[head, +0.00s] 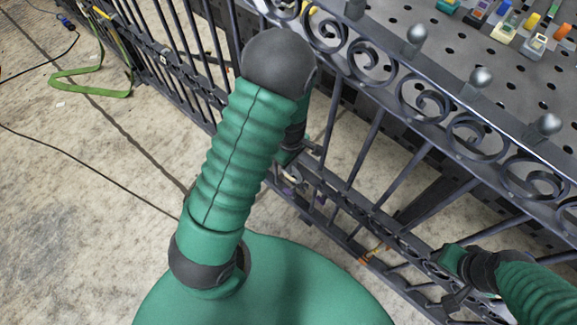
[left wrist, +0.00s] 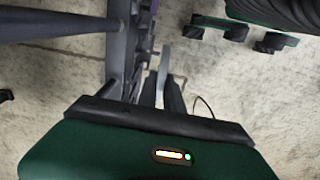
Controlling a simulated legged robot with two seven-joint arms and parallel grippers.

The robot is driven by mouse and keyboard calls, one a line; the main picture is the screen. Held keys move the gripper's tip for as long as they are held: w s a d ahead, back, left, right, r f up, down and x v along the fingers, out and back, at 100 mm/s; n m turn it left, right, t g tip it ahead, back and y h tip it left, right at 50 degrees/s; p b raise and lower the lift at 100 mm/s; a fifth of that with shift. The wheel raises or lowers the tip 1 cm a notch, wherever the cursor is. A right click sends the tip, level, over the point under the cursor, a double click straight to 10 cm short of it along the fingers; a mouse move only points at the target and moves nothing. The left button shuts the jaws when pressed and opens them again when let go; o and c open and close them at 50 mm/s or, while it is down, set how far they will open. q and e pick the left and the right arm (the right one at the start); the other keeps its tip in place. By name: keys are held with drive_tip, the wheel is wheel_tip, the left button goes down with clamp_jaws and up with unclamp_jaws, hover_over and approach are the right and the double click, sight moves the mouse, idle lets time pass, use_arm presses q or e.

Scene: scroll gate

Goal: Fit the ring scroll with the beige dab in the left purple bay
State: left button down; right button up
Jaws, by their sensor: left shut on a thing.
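My left gripper (head: 288,160) is low against the fence's lower band, mostly hidden behind my own forearm in the head view. In the left wrist view its two dark fingers (left wrist: 161,90) are shut on a thin grey piece (left wrist: 165,58), seen nearly edge-on. Its ring shape and any beige dab cannot be made out. A small purple patch (head: 289,190) shows on the lower rail beside this gripper, and a purple strip (left wrist: 146,22) shows just beyond the held piece. Whether the piece touches the bay is unclear. My right gripper (head: 450,259) is at the lower right by the rail; its jaws are unclear.
The dark iron fence (head: 410,95) with scrolls and ball finials runs diagonally across. Behind it a perforated table (head: 455,45) holds several small coloured blocks. An orange patch (head: 364,260) marks the lower rail. A green strap (head: 95,93) and cables lie on the concrete floor.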

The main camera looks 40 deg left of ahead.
use_arm(q)
drive_tip(key=w+f+b, duration=0.3)
drive_tip(key=f+b, duration=0.2)
drive_tip(key=f, duration=0.2)
drive_tip(key=shift+w+d+f, duration=0.25)
drive_tip(key=shift+w+f, duration=0.15)
idle(0.3)
drive_tip(key=shift+d+p, duration=0.1)
drive_tip(key=shift+p, duration=0.3)
idle(1.0)
drive_tip(key=shift+f+b, duration=0.75)
drive_tip(key=shift+f, duration=0.7)
idle(1.2)
drive_tip(key=c, duration=1.4)
unclamp_jaws()
wheel_tip(320, 180, up, 17)
drive_tip(key=p, duration=0.6)
drive_tip(key=shift+f, duration=0.1)
